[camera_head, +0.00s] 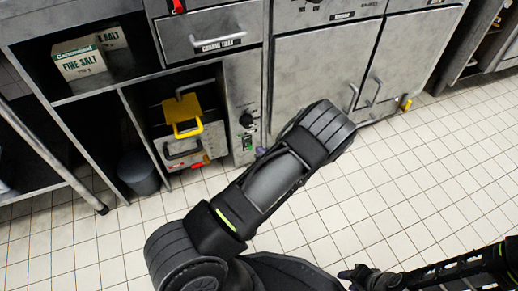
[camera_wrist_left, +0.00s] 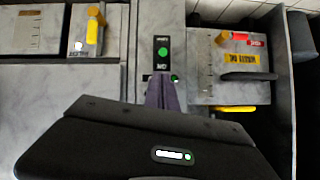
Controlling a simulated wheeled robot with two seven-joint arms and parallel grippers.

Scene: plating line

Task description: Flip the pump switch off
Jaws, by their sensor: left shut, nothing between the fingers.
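The pump control panel is a narrow grey strip on the fryer front. In the head view it has a black knob and, below it, a dark switch plate (camera_head: 247,143) with green on it. In the left wrist view, which is upside down, the dark switch plate (camera_wrist_left: 162,46) shows a green round spot and a small label. My right gripper (camera_head: 365,277) is dark and partly cut off.
Left of the panel, an open bay holds a metal container with a yellow handle (camera_head: 187,128). A grey bin (camera_head: 138,172) stands further left. Closed cabinet doors (camera_head: 312,70) are at the right. The tiled floor (camera_head: 440,150) is clear.

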